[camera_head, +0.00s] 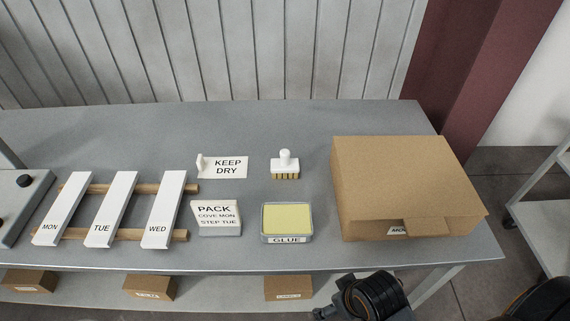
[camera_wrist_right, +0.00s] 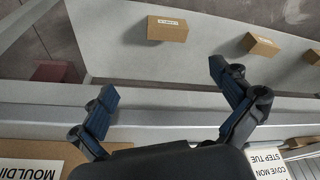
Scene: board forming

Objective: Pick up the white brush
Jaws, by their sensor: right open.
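The white brush (camera_head: 285,165) stands upright on the grey table, bristles down and knob handle up, behind the yellow-topped glue pad (camera_head: 287,218). My right gripper (camera_wrist_right: 163,83) is open and empty in the right wrist view, its two dark fingers spread wide beyond the table's front edge. The brush is not in the right wrist view. My left gripper is not in view.
A large cardboard box (camera_head: 405,182) stands right of the brush. The KEEP DRY card (camera_head: 231,167) and PACK sign (camera_head: 215,217) are to its left, then white boards on wooden rails (camera_head: 130,236). Small boxes (camera_head: 289,288) sit on the lower shelf. The table behind the brush is clear.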

